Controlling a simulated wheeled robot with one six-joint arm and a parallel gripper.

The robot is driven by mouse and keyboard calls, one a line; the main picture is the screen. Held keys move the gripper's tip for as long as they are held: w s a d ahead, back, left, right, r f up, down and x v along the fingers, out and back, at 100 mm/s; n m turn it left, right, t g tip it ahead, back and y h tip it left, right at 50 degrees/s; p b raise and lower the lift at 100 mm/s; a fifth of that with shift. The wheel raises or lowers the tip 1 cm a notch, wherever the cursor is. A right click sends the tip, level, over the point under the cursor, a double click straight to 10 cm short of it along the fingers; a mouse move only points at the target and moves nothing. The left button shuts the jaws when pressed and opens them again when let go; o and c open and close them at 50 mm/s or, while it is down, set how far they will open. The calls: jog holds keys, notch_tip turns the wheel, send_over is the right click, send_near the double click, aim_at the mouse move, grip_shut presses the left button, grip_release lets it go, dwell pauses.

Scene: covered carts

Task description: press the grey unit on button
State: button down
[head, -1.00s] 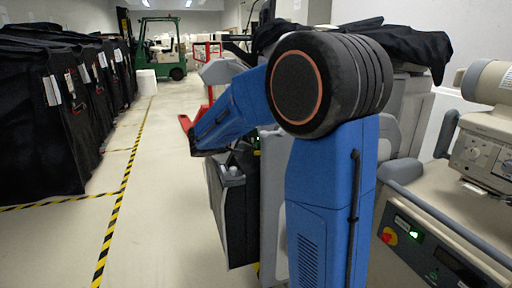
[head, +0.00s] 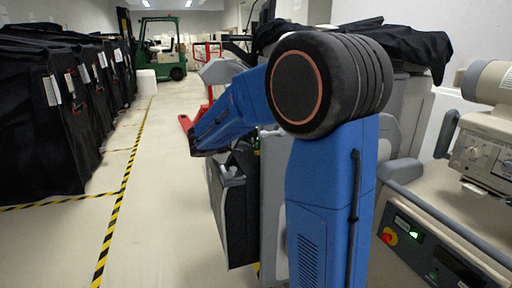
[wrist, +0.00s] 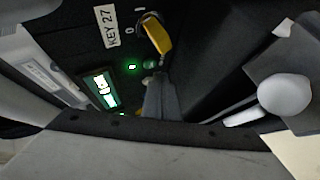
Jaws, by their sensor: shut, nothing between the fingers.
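In the wrist view, a dark control panel (wrist: 85,45) fills the upper left. It carries a yellow key (wrist: 156,36) beside a "KEY 27" label, a lit green display (wrist: 102,90), a small green light (wrist: 131,67) and a small round silvery button (wrist: 150,64). My gripper (wrist: 155,82) is shut and empty, its tips just below that button; I cannot tell whether they touch it. In the head view the grey unit (head: 272,205) stands behind my blue arm, which hides most of it. My gripper is hidden there.
A beige unit (head: 462,215) with a red knob and green light stands close on the right. A dark bin (head: 234,215) hangs at the grey unit's left side. Black covered carts (head: 45,130) line the left. The floor between is clear, with a green forklift (head: 162,50) far back.

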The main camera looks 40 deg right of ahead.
jog(key=shift+s+d, duration=0.2)
jog(key=shift+d, duration=0.65)
dwell(1.0)
jog(key=shift+a, duration=0.1)
jog(key=shift+w+a, duration=0.2)
jog(key=shift+a, duration=0.55)
jog(key=shift+w+a, duration=0.25)
jog(key=shift+a, duration=0.55)
jog(key=shift+w+a, duration=0.2)
jog(key=shift+a, duration=0.6)
jog(key=shift+w+a, duration=0.25)
jog(key=shift+a, duration=0.55)
